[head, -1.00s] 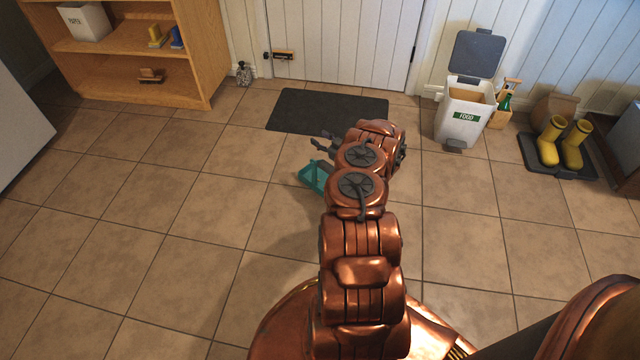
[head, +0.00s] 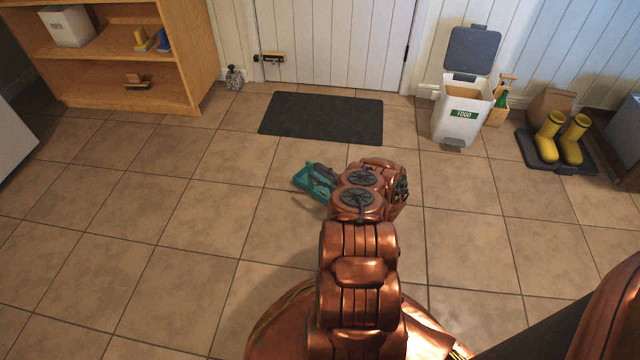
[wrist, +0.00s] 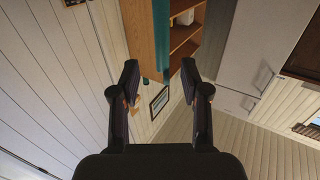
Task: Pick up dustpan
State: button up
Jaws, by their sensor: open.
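The dustpan (head: 304,182) is teal and shows just left of my wrist in the head view, over the tiled floor short of the dark mat. My gripper (head: 322,180) is at it, with its dark fingers overlapping it in this view. My arm hides the dustpan's right side. In the wrist view a narrow teal strip, likely part of the dustpan (wrist: 161,40), stands ahead between the two fingertips. My gripper (wrist: 160,80) is open there, with a wide gap and nothing between the pads. I cannot tell whether a finger touches the dustpan.
A dark mat (head: 322,116) lies before the white door. A wooden shelf (head: 130,95) stands at the back left. A white food bin (head: 462,118) and yellow boots (head: 562,140) on a tray are at the right. The tiled floor at the left is clear.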

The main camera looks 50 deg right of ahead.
aim_at(312, 170)
jog(key=w+b, duration=0.1)
jog(key=w, duration=0.1)
jog(key=w+b, duration=0.1)
jog(key=w, duration=0.1)
jog(key=shift+a+f+b, duration=0.2)
jog(key=shift+a+b, duration=0.05)
jog(key=shift+b, duration=0.05)
jog(key=shift+w+r, duration=0.15)
jog(key=shift+w, duration=0.3)
grip_shut()
